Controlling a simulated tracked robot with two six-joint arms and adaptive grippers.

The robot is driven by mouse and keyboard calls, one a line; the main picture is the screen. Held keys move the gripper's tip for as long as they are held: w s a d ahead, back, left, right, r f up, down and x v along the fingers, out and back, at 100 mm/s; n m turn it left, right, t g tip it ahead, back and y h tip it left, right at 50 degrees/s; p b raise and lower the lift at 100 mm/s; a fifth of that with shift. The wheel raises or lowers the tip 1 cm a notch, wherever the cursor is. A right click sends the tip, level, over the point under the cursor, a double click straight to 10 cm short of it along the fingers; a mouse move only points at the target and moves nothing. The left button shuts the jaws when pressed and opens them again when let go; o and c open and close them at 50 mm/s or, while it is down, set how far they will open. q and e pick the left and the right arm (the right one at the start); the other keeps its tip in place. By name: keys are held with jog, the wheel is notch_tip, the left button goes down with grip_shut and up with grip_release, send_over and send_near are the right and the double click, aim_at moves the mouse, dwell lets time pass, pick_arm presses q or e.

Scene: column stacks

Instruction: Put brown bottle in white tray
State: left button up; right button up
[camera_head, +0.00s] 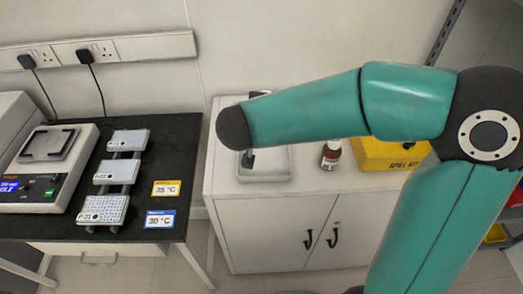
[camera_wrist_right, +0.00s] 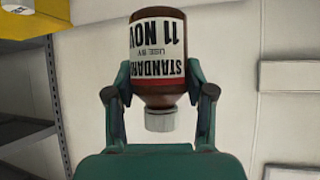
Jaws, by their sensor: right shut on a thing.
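In the right wrist view my right gripper (camera_wrist_right: 160,92) is shut on the brown bottle (camera_wrist_right: 160,50), gripping it around the shoulder. It has a pale cap and a white label reading STANDARD and 11 NOV, upside down in this picture. In the head view a brown bottle (camera_head: 331,156) shows just below my right forearm. The forearm hides my right gripper there, so I cannot tell whether this is the held bottle. The white tray (camera_head: 281,177) is on the white cabinet, left of that bottle and partly behind the forearm. My left gripper is out of view.
A yellow spill kit box (camera_head: 385,157) is at the cabinet's right. A small dark object (camera_head: 248,159) shows at the tray's left side. The black table (camera_head: 150,218) at left bears a balance (camera_head: 50,160), several small plates and temperature cards. A gap separates table and cabinet.

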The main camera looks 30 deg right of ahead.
notch_tip(320, 180, down, 14)
jog(key=b, duration=0.3)
jog(key=shift+w+r, duration=0.1)
jog(key=shift+r, duration=0.05)
jog(key=o, duration=1.3)
